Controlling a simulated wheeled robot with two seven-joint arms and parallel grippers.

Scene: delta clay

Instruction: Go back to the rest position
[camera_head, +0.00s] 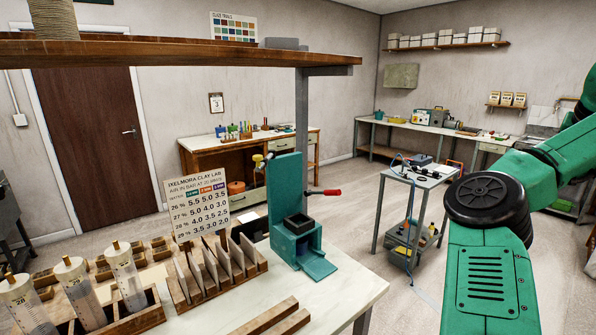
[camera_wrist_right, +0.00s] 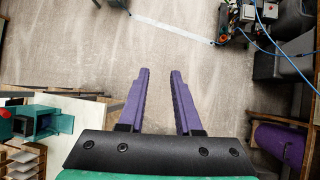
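My right arm shows green and black at the right of the head view, bent at a black joint, with its gripper outside that view. In the right wrist view my right gripper (camera_wrist_right: 160,72) has two purple fingers. They stand apart with a gap between them, and nothing is held. Bare floor (camera_wrist_right: 190,65) shows beyond the fingertips. My left arm and left gripper are not in the head view.
A workbench (camera_head: 345,295) holds a green press (camera_head: 287,225), a wooden rack of slabs (camera_head: 215,275), clear tubes (camera_head: 80,290) and a sign (camera_head: 208,205). A wooden shelf (camera_head: 180,52) overhangs it. A grey cart (camera_head: 415,178) stands beyond, with open floor around it.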

